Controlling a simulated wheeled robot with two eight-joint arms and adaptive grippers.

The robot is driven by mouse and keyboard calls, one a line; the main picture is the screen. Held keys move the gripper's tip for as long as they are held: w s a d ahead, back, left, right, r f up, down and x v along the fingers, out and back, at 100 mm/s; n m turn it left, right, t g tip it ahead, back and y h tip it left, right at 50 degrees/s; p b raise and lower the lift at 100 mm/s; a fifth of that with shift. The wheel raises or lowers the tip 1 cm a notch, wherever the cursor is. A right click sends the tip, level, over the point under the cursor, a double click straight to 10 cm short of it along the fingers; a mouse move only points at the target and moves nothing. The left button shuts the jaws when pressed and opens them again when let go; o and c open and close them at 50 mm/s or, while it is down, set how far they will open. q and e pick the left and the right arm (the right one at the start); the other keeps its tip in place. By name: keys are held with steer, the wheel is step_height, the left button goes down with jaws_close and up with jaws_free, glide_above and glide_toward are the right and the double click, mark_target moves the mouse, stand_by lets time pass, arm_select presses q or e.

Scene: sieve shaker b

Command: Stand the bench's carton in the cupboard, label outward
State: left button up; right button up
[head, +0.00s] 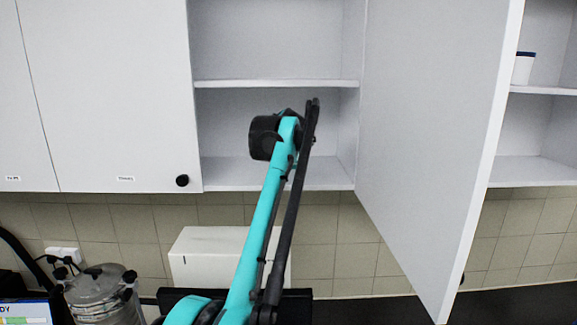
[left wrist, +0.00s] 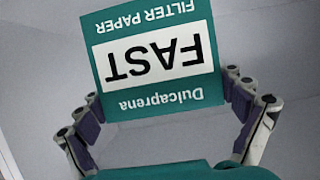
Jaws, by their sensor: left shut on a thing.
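The carton (left wrist: 155,60) is teal with a white band reading "FAST", plus "FILTER PAPER" and "Dulcaprena". In the left wrist view its label faces the camera and reads upside down. My left gripper (left wrist: 163,98) is shut on it, one finger at each side. Pale flat surfaces lie around it. In the head view, my teal arm reaches up in front of the open cupboard (head: 270,84), its black wrist before the lower compartment. The carton and gripper fingers cannot be made out there; whether the carton touches a shelf cannot be told. My right gripper is not in view.
The open cupboard door (head: 430,120) juts out at the right. A closed door (head: 110,90) is at the left. Both visible shelves look bare. A white box (head: 205,255) and a clear lidded vessel (head: 100,295) stand below. A white tub (head: 523,70) sits far right.

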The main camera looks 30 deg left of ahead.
arm_select(q)
steer(key=f, duration=0.1)
steer(key=w+f, duration=0.1)
steer(key=f, duration=0.1)
steer(key=a+f, duration=0.1)
steer(key=shift+w+f, duration=0.2)
steer(key=shift+f, duration=0.05)
steer(key=shift+s+d+f, duration=0.15)
steer(key=shift+f, duration=0.1)
steer(key=shift+s+d, duration=0.15)
steer(key=shift+s, duration=0.1)
steer(key=shift+w+f, duration=0.2)
steer(key=o, duration=1)
steer(key=shift+c, duration=0.2)
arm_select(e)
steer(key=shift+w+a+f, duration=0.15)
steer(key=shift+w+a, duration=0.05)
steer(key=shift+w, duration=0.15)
arm_select(q)
steer(key=shift+s+r, duration=0.15)
